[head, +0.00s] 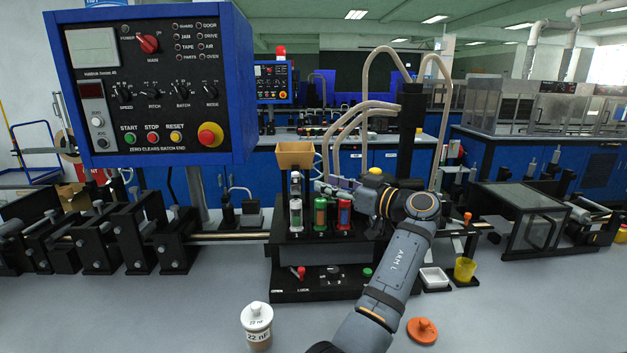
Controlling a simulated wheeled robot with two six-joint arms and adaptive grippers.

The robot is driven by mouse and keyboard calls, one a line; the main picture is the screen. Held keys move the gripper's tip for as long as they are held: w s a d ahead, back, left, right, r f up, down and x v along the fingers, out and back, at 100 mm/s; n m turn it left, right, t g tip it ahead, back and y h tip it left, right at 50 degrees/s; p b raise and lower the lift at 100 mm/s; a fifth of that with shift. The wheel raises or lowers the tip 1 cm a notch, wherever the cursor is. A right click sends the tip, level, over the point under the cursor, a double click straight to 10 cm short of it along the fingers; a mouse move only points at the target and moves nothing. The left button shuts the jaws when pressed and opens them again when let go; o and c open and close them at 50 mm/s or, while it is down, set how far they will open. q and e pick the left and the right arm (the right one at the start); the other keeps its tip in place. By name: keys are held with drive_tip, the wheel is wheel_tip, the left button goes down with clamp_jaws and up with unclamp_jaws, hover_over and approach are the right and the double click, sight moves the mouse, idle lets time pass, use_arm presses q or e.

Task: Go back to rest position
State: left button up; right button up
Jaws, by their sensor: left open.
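My left arm, marked "ARM L", reaches up from the bottom middle of the head view. My left gripper (332,188) points left, just above the red-and-grey cylinder over number 3 on the black stand (290,296). The gripper is open; its fingers are small in the picture and overlap the things behind. I cannot tell whether it touches anything. White (296,214), green (320,213) and red (344,212) cylinders stand in a row on the stand, with numbers below. My right gripper is not in view.
A blue control panel (152,82) hangs at the upper left. A tan bin (295,155) sits above the stand. A white-lidded jar (257,326), an orange lid (422,330), a white tray (433,279) and a yellow cup (465,269) stand around my arm.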

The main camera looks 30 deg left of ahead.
use_arm(q)
drive_tip(key=shift+v, duration=0.8)
